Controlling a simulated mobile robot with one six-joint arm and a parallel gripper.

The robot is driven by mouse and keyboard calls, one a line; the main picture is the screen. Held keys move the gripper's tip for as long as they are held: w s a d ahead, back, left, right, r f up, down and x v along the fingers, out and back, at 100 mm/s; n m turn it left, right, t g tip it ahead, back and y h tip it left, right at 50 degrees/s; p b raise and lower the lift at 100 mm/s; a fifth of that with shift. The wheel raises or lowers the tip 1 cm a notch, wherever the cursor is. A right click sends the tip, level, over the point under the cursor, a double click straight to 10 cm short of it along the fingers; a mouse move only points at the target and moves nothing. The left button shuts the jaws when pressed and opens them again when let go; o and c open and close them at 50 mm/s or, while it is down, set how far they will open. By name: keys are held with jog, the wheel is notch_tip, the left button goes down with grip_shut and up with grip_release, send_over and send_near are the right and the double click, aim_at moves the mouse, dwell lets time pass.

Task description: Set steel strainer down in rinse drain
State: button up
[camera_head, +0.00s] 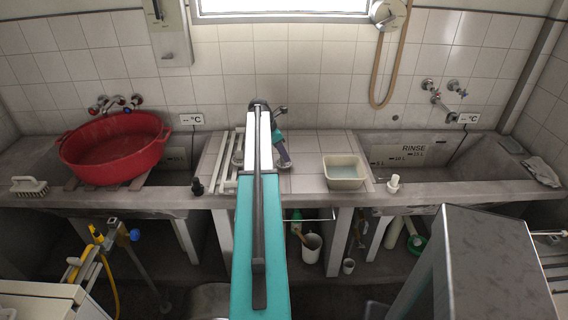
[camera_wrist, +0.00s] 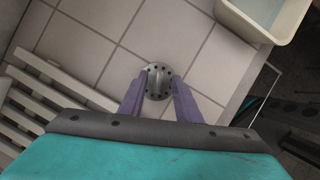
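The steel strainer (camera_wrist: 157,82) is a small round grey disc with a ring of dark holes. In the wrist view it lies on the pale tiled counter between the tips of my two purple fingers. My gripper (camera_wrist: 158,94) is open, with a finger on either side of it; contact is not clear. In the head view my gripper (camera_head: 283,160) points down at the counter behind my teal arm, and the strainer is barely distinguishable there. The rinse basin (camera_head: 400,172), marked RINSE, is at the right; its drain is hidden.
A cream tub (camera_head: 345,183) stands on the counter right of my gripper. A white slatted rack (camera_head: 228,160) lies to its left. A red tub (camera_head: 112,150) sits over the left basin. A white bottle-like piece (camera_head: 393,184) stands on the rinse basin's front edge.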

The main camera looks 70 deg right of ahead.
jog(key=shift+x, duration=1)
jog(key=shift+r, duration=0.1)
grip_shut()
